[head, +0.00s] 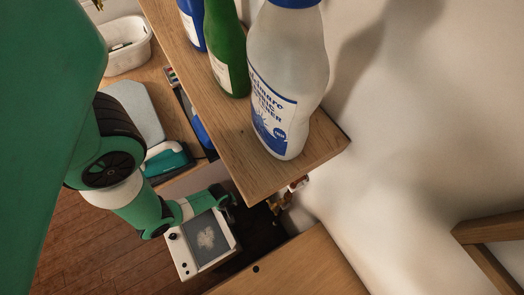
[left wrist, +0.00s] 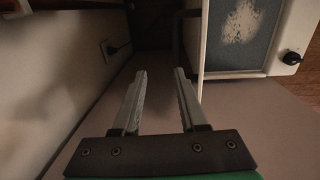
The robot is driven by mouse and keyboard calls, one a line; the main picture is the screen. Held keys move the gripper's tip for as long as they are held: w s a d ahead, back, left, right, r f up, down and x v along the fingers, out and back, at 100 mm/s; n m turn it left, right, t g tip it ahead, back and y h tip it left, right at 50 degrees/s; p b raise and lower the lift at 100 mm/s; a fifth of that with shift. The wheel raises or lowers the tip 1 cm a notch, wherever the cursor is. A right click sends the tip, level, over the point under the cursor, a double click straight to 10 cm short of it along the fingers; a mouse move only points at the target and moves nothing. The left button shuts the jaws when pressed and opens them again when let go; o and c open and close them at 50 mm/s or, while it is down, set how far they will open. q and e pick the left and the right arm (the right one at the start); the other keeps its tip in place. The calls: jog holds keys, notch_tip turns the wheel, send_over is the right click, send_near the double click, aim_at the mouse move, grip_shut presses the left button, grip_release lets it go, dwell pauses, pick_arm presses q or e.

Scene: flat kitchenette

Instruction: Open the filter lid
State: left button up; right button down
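The white filter unit (head: 183,262) stands low, below the shelf, with a dark knob at its left. Its grey lid panel (head: 207,240) carries a pale dusty patch. In the left wrist view the grey panel (left wrist: 262,50) is at the upper right, with a white edge along its left side. I cannot tell whether the lid is fully closed. My left gripper (left wrist: 157,72) is open, with nothing between its fingers. In the wrist view its fingers are left of the panel's white edge, apparently apart from it. In the head view it (head: 228,196) is at the unit's far edge. My right gripper is not in view.
A wooden shelf (head: 222,118) holds a white cleaner bottle (head: 288,85), a green bottle (head: 225,50) and a blue bottle above the work area. A white basin (head: 128,48) is at upper left.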

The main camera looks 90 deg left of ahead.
pick_arm(q)
jog(key=r, duration=0.1)
jog(key=r+p, duration=0.1)
jog(key=r, duration=0.3)
jog(key=shift+s+d+p, duration=0.25)
jog(key=shift+s+p, duration=0.05)
jog(key=shift+s, duration=0.1)
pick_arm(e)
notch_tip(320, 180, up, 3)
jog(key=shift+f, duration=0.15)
